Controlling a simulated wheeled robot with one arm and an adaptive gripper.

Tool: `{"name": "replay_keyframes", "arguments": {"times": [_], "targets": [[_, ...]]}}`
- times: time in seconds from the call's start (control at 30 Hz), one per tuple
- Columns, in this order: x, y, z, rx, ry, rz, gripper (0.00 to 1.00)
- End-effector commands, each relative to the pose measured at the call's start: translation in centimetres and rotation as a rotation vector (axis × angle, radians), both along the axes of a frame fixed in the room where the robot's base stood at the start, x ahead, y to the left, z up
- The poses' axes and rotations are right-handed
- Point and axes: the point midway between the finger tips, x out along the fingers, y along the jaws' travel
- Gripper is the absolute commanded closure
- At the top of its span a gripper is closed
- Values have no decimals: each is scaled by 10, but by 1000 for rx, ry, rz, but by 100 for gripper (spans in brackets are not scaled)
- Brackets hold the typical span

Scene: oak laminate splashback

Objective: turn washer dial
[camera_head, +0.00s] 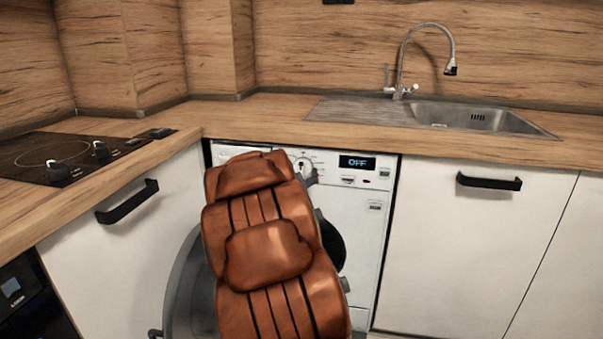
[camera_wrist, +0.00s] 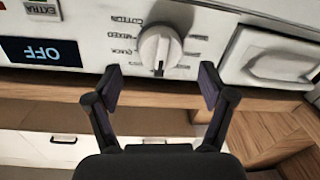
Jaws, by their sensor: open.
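The washer (camera_head: 365,220) is a white front-loader under the counter. Its dial (camera_head: 303,165) is a round white knob left of the dark display (camera_head: 357,162), which reads OFF. In the wrist view, turned upside down, the dial (camera_wrist: 160,48) has a printed scale around it, and the display (camera_wrist: 42,51) is at left. My gripper (camera_wrist: 160,76) is open and empty, with its two dark fingers apart. The dial sits centred just beyond the fingertips, and no contact shows. In the head view the gripper is mostly hidden.
The washer's round door (camera_head: 182,290) appears swung open at left, partly hidden. A wooden counter edge (camera_head: 400,145) overhangs the panel. The detergent drawer handle (camera_wrist: 280,66) is beside the dial. A hob (camera_head: 70,155) is at left, a sink (camera_head: 475,117) at right.

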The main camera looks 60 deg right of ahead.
Motion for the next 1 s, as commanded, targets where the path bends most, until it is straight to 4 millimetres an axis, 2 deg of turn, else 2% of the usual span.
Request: {"name": "replay_keyframes", "arguments": {"times": [0.1,0.33,0.8,1.0], "targets": [[6,-15,0,-5,-3,-2,18],[15,-34,1,-2,-2,0,18],[18,-40,1,-1,0,0,18],[18,-40,1,-2,-1,0,39]]}}
